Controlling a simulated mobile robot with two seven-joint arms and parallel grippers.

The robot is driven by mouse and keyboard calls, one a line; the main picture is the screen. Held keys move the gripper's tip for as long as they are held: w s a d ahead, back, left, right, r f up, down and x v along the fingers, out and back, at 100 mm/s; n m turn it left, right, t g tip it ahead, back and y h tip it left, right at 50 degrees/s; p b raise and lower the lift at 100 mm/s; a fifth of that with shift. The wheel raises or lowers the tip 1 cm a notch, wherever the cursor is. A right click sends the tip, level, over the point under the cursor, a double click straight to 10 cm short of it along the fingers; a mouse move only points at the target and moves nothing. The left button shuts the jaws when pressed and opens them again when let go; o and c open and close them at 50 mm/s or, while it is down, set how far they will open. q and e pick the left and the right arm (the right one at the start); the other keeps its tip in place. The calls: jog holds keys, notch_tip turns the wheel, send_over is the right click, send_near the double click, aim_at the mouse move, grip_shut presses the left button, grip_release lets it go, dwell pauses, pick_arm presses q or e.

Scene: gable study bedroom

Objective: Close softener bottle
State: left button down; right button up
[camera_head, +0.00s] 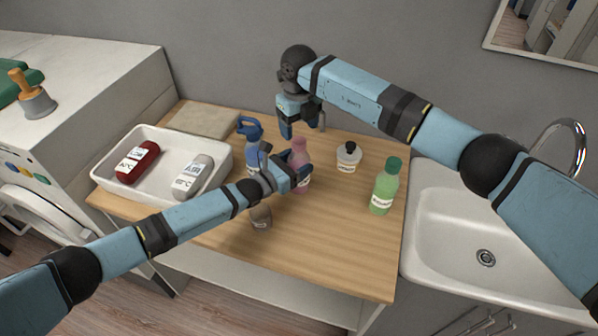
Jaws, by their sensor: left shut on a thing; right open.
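A pink bottle (300,147) stands upright on the wooden worktop (335,245); its label is mostly hidden and I cannot read it as softener. My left gripper (298,170) is shut on the pink bottle's body and covers its middle. My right gripper (303,126) points down just above and behind the bottle's top, open, with nothing between its fingers. I cannot tell whether a cap sits on the bottle.
A white jar (348,158) and a green bottle (385,186) stand to the right. A white tray (112,187) holds red and grey bottles. A sink (440,185) lies right.

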notch_tip(320, 180, up, 7)
dwell(0.3)
jog(key=shift+r, duration=0.1)
pick_arm(q)
jog(key=shift+c, duration=0.4)
grip_release()
jog(key=shift+s+a+f, duration=0.1)
jog(key=shift+s+a, duration=0.1)
jog(key=shift+a, duration=0.05)
jog(key=b+v, duration=0.2)
jog(key=v, duration=1.1)
pick_arm(e)
notch_tip(320, 180, down, 2)
jog(key=shift+f, duration=0.2)
